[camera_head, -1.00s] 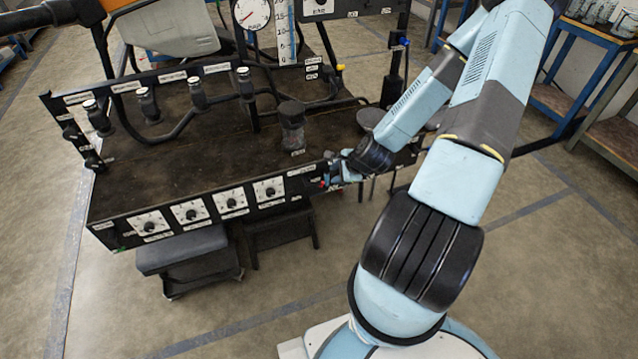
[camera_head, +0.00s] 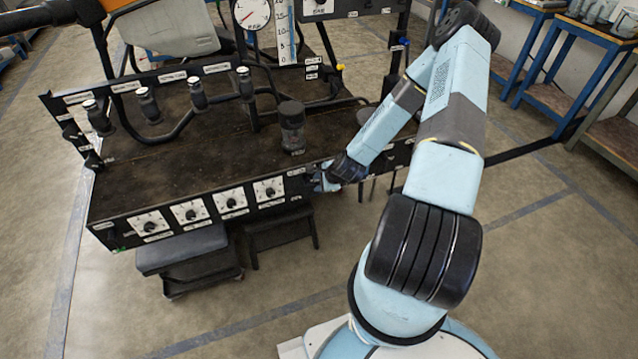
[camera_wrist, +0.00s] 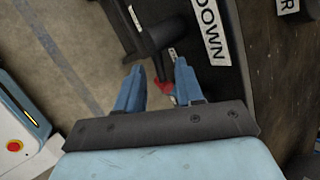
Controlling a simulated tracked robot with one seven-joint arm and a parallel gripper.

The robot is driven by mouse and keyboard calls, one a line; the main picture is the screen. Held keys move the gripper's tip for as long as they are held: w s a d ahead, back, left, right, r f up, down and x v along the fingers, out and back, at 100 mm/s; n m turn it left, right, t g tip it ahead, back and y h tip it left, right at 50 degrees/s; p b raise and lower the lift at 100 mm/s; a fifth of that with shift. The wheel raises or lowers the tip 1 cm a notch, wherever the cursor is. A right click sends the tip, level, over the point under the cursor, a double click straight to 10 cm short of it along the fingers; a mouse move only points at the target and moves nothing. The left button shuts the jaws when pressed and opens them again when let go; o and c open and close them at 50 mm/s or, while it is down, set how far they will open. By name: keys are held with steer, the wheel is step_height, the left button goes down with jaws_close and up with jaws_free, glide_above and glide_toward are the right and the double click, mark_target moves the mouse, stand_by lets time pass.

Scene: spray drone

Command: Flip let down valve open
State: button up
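The let down valve (camera_wrist: 150,38) shows in the wrist view as a dark fitting with a red-tipped lever (camera_wrist: 163,88), beside a white label reading "DOWN" (camera_wrist: 208,30) on the black panel edge. My gripper (camera_wrist: 158,72) has its two blue fingers apart, with the red lever lying between them, nearer the right finger. I cannot tell whether a finger touches it. In the head view my gripper (camera_head: 322,178) is at the front right of the bench panel. There my gripper and wrist hide the valve.
The dark bench (camera_head: 190,165) has several dial knobs (camera_head: 231,201) along its front. A dark jar (camera_head: 291,128) stands on it near the right end. A dark step stool (camera_head: 280,230) sits below the front.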

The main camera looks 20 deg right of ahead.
steer(key=shift+w+a+f, duration=0.1)
steer(key=shift+w+f, duration=0.1)
steer(key=shift+f, duration=0.05)
steer(key=shift+c, duration=0.3)
jaws_close()
